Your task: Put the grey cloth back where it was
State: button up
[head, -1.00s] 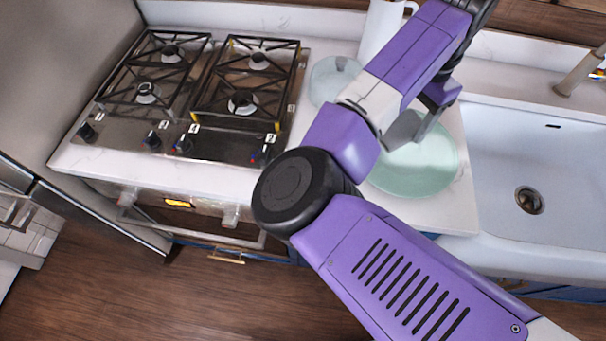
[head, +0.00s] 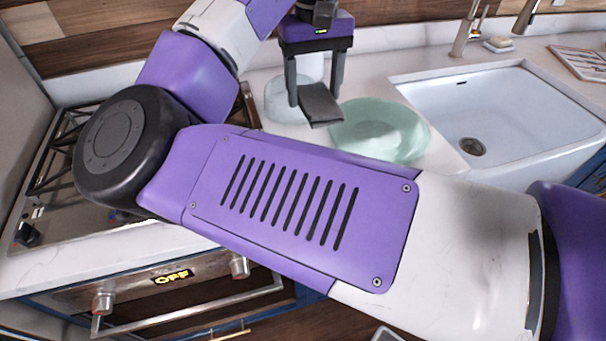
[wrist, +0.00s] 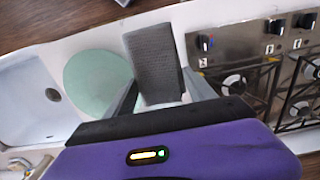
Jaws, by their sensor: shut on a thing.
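The grey cloth (head: 321,106) is a dark grey folded pad. My gripper (head: 315,96) is shut on it, with one finger on each side, and holds it up over the counter by the left edge of the pale green plate. In the wrist view the cloth (wrist: 156,62) sticks out beyond the fingers of my gripper (wrist: 158,82), between the plate and the stove. The cloth's exact height above the counter cannot be told.
The green plate (head: 385,133) lies on the white counter left of the sink (head: 490,105). A pale round glass-like piece (head: 281,102) is behind my gripper. The gas stove (head: 75,210) is at left, partly hidden by my arm. A soap dish (head: 497,44) and rack (head: 585,62) are behind the sink.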

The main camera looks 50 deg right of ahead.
notch_tip(320, 180, down, 19)
jog(key=shift+f+b, duration=0.2)
jog(key=shift+b, duration=0.1)
jog(key=shift+f, duration=0.1)
jog(key=o, duration=1.2)
notch_tip(320, 180, up, 12)
dwell(0.6)
